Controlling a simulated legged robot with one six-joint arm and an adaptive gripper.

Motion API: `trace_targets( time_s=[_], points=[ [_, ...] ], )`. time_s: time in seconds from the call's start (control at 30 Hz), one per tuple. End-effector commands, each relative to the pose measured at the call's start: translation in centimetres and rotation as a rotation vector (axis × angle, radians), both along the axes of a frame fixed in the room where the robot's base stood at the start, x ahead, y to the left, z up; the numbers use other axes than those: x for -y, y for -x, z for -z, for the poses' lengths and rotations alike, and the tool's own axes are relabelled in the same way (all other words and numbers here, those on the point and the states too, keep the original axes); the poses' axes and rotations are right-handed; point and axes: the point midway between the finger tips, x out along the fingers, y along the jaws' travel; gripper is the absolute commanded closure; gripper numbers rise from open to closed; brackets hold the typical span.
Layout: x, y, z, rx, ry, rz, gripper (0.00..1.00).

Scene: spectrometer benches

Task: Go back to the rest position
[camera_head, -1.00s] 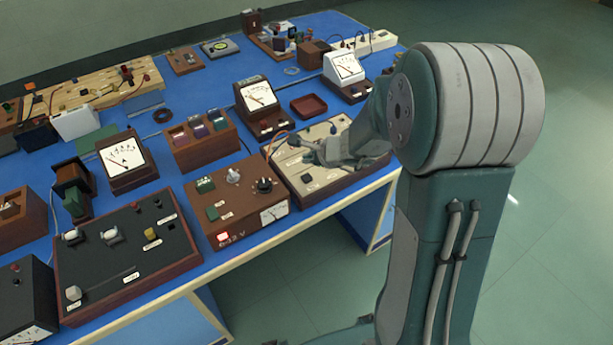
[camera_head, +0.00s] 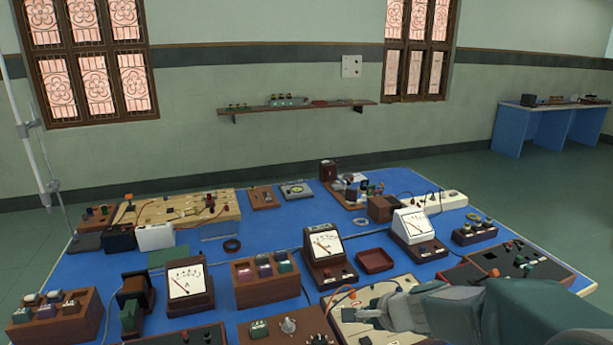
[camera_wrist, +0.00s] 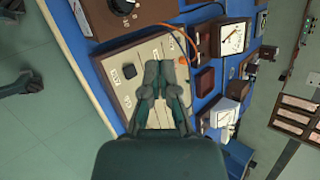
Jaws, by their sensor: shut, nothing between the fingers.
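My gripper (camera_head: 382,308) is at the lower right of the head view, over a cream-topped box (camera_head: 349,330) at the front of the blue bench. In the wrist view my gripper (camera_wrist: 160,66) has its fingers together with nothing between them, above the same cream panel (camera_wrist: 124,76). I cannot tell whether the fingertips touch the panel. My arm (camera_head: 540,310) comes in from the lower right and hides part of the box.
The blue bench (camera_head: 213,320) is crowded. Open floor (camera_wrist: 50,131) lies off the bench edge.

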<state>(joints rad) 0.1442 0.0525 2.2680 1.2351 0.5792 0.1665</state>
Motion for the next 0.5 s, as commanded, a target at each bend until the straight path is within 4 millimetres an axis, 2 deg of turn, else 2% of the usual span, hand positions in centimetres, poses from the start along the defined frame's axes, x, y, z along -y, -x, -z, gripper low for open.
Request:
trace_targets(
  time_s=[0.03,0.1,0.23,0.37,0.5],
  points=[
    [-0.7,1.5,-1.5,0.036,0.057,-0.084,1.00],
    [-1.3,3.6,-2.9,0.073,0.141,-0.202,1.00],
    [-2.0,7.6,-4.9,0.130,0.308,-0.406,1.00],
    [-1.7,11.7,-6.3,0.174,0.490,-0.593,1.00],
    [-0.6,15.8,-7.4,0.204,0.702,-0.768,1.00]
  ],
)
